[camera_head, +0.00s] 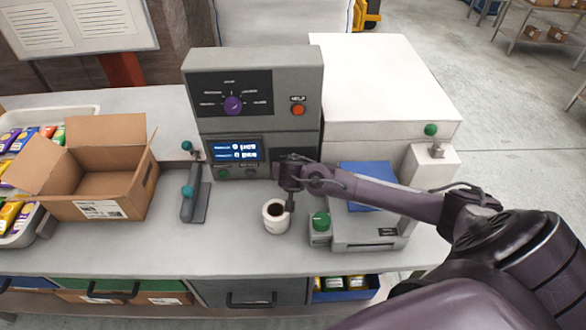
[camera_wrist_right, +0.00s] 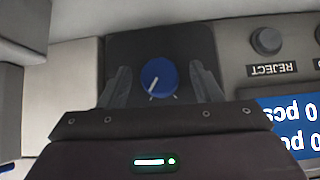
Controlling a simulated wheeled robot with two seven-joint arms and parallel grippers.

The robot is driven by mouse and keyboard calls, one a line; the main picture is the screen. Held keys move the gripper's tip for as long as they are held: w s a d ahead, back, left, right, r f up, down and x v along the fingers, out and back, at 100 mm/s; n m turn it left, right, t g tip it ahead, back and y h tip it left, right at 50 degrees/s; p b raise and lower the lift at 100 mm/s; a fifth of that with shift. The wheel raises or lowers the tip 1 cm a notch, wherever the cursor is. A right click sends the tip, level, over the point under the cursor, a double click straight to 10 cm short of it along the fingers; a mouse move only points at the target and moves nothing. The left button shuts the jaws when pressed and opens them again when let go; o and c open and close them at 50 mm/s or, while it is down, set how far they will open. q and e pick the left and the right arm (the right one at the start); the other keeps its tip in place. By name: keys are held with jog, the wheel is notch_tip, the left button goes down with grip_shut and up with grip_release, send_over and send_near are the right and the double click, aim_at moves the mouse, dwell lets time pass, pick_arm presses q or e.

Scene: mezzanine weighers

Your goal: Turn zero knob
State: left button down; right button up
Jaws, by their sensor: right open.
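The blue knob (camera_wrist_right: 159,77) with a white pointer line sits on a dark square plate (camera_wrist_right: 190,42) in the right wrist view. My right gripper (camera_wrist_right: 160,84) is open, one finger on each side of the knob, with a visible gap to each. In the head view my right gripper (camera_head: 290,168) is at the grey console's front, right of the lit display (camera_head: 236,149), and hides the knob. A larger purple dial (camera_head: 233,105) is on the console's upper panel. My left gripper is not in view.
A REJECT button (camera_wrist_right: 266,41) is beside the knob plate. A white mug (camera_head: 276,217) with dark liquid stands below my right gripper. A scale with a blue plate (camera_head: 367,186) is under my right forearm. An open carton (camera_head: 108,173) is at left.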

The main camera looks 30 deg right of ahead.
jog(key=c, duration=1)
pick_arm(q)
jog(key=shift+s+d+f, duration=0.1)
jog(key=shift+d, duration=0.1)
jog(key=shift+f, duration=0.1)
pick_arm(e)
jog(key=shift+w+a+f+n+g+h+b, duration=0.15)
jog(key=shift+n+g+h+b, duration=0.25)
jog(key=shift+b, duration=0.5)
jog(key=n+h+b, duration=0.1)
jog(key=h+b, duration=0.1)
jog(key=b, duration=0.1)
jog(key=shift+a+f+g+b, duration=0.1)
jog(key=shift+g+b, duration=0.3)
pick_arm(q)
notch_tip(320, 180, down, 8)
jog(key=b, duration=0.3)
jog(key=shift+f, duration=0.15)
pick_arm(e)
jog(key=shift+n+g+h, duration=0.4)
jog(key=shift+n+h, duration=0.2)
jog(key=shift+h, duration=0.4)
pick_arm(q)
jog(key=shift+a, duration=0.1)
pick_arm(e)
jog(key=o, duration=1)
